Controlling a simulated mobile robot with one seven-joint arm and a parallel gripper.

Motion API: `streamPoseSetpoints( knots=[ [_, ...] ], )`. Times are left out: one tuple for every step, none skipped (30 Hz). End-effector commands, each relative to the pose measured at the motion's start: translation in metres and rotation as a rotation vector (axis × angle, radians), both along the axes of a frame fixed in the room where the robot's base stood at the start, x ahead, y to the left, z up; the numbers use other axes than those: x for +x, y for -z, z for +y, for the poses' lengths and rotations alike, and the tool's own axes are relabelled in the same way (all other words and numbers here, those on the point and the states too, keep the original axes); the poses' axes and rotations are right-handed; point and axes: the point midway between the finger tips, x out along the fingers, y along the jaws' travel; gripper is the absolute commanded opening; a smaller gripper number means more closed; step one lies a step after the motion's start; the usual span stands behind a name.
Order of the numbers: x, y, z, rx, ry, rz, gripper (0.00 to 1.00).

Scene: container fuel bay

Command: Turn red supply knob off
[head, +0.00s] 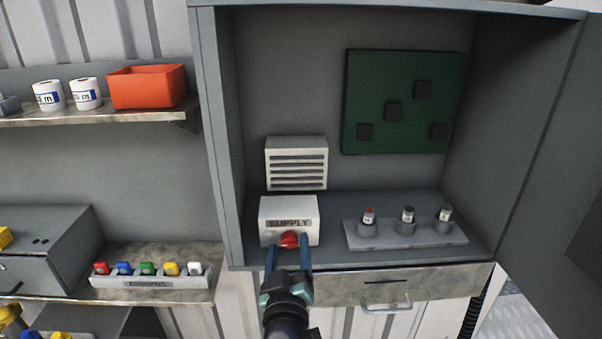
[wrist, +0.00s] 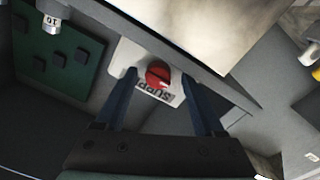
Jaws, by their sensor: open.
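The red supply knob (head: 289,239) is on the front of a white box (head: 290,209) labelled SUPPLY, inside the open grey cabinet. In the wrist view the round red knob (wrist: 157,75) shows a dark line across its face. My gripper (head: 288,252) is open in front of the box, one blue finger on each side of the knob in the head view. In the wrist view my gripper (wrist: 162,72) also has its fingers spread, with the knob between them and gaps on both sides. I cannot tell how deep the fingertips reach around the knob.
A grey holder (head: 430,238) with several small cylinders stands right of the box. A vent (head: 297,164) and a green board (head: 372,75) are on the back wall. A drawer (head: 350,287) lies below. The cabinet door (head: 545,150) stands open at right.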

Motion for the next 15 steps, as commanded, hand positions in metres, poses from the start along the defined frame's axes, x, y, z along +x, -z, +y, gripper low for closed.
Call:
streamPoseSetpoints(
  knots=[
    [0.000, 0.000, 0.001, 0.068, -0.001, -0.002, 0.70],
    [0.000, -0.001, 0.001, 0.111, 0.000, -0.003, 0.70],
    [0.000, -0.001, 0.001, 0.168, -0.001, -0.004, 0.70],
    [0.000, -0.002, 0.001, 0.211, -0.001, -0.004, 0.70],
    [0.000, -0.002, 0.001, 0.253, 0.000, -0.004, 0.70],
    [0.000, -0.003, 0.001, 0.308, -0.001, -0.003, 0.70],
    [0.000, -0.003, 0.001, 0.349, -0.001, -0.003, 0.70],
    [0.000, -0.004, 0.000, 0.390, 0.000, -0.003, 0.70],
    [0.000, -0.004, 0.000, 0.446, 0.000, -0.003, 0.70],
    [0.000, -0.004, 0.000, 0.488, 0.000, -0.003, 0.70],
    [0.000, -0.004, 0.000, 0.529, 0.001, -0.003, 0.70],
    [-0.002, -0.003, 0.000, 0.572, 0.002, -0.003, 0.70],
    [-0.009, 0.000, 0.000, 0.564, 0.002, -0.002, 0.70],
    [-0.015, 0.001, 0.000, 0.561, 0.002, -0.003, 0.70],
    [-0.022, 0.000, 0.000, 0.559, 0.002, -0.003, 0.70]
  ],
)
